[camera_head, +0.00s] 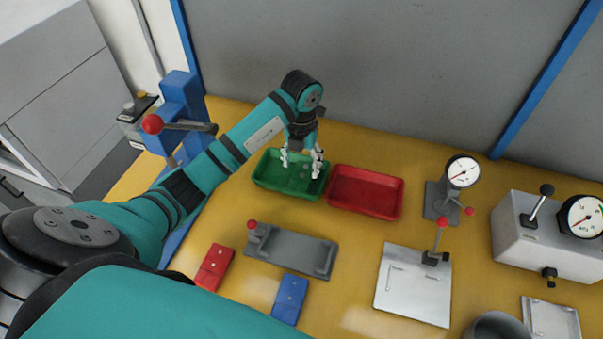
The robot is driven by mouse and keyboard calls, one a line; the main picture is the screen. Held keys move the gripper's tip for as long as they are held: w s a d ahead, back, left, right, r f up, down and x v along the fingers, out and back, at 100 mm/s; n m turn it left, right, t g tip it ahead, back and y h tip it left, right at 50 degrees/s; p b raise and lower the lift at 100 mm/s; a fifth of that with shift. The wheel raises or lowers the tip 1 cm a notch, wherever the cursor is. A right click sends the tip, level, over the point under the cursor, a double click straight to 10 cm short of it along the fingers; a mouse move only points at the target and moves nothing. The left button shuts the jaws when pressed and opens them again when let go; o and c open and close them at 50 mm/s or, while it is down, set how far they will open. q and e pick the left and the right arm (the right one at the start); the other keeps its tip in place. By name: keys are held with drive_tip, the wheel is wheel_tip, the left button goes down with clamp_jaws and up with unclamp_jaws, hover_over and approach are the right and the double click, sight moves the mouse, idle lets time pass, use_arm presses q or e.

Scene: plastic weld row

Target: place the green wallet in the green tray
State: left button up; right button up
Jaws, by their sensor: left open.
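The green tray (272,183) stands on the yellow bench near the back, left of the red tray. My left gripper (301,168) is open over the green tray, its fingers pointing down at the tray's inside. I cannot make out a green wallet; the fingers and the tray's same colour hide part of the inside, so I cannot tell whether it lies there. My right gripper is not in view.
The red tray (366,192) is empty beside the green one. A red wallet (214,267) and a blue wallet (290,298) lie at the front. A grey fixture (290,252), a white plate with a lever (412,287) and gauges (462,172) stand around.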

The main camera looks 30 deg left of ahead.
sight(302, 178)
use_arm(q)
wheel_tip(302, 178, up, 7)
idle(0.8)
